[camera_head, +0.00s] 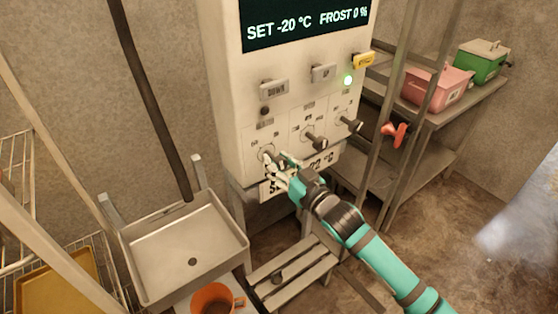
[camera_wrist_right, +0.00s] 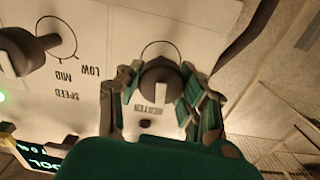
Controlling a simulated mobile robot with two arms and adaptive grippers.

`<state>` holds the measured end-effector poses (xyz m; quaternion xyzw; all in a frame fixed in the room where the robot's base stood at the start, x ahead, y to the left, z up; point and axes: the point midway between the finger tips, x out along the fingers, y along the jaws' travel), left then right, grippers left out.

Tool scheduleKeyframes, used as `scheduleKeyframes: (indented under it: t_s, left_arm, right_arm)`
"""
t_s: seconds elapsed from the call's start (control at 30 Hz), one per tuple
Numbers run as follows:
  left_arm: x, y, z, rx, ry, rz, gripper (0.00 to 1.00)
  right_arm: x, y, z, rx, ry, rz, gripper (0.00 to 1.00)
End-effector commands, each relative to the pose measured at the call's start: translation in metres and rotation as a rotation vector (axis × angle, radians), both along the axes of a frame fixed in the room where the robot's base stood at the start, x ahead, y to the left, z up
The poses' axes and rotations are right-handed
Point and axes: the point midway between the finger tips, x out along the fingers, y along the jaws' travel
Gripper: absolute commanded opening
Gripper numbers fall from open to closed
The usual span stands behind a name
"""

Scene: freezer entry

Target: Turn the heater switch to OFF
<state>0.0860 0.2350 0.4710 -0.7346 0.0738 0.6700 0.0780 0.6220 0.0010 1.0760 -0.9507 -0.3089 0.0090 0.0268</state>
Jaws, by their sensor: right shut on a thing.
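The pointer bar runs roughly up and down in the wrist picture. I cannot read the position marks around this knob. My left gripper is not in view.
Two more dark knobs, a middle one (camera_head: 316,140) and a right one (camera_head: 351,124), stick out beside the gripper. Several buttons and a lit green lamp (camera_head: 348,80) sit above. A metal sink (camera_head: 175,255) stands at lower left, a shelf rack (camera_head: 440,118) at right.

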Motion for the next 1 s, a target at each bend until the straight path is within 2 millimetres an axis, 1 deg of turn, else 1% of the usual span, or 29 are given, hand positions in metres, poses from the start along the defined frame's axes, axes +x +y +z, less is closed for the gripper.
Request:
scheduleKeyframes:
  t_s: [0.2,0.5,0.73,1.0]
  left_arm:
    - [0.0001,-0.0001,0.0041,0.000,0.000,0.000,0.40]
    - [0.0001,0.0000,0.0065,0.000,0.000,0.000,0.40]
    - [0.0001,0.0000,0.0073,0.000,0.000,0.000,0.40]
    - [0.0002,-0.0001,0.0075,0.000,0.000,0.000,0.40]
  right_arm:
    - [-0.0004,0.0005,0.0009,-0.151,-0.111,0.000,0.04]
    - [-0.0006,0.0009,0.0003,-0.301,-0.219,-0.001,0.04]
    - [-0.0009,0.0012,-0.0002,-0.357,-0.259,0.000,0.04]
    - [-0.0010,0.0013,-0.0003,-0.374,-0.272,0.000,0.04]
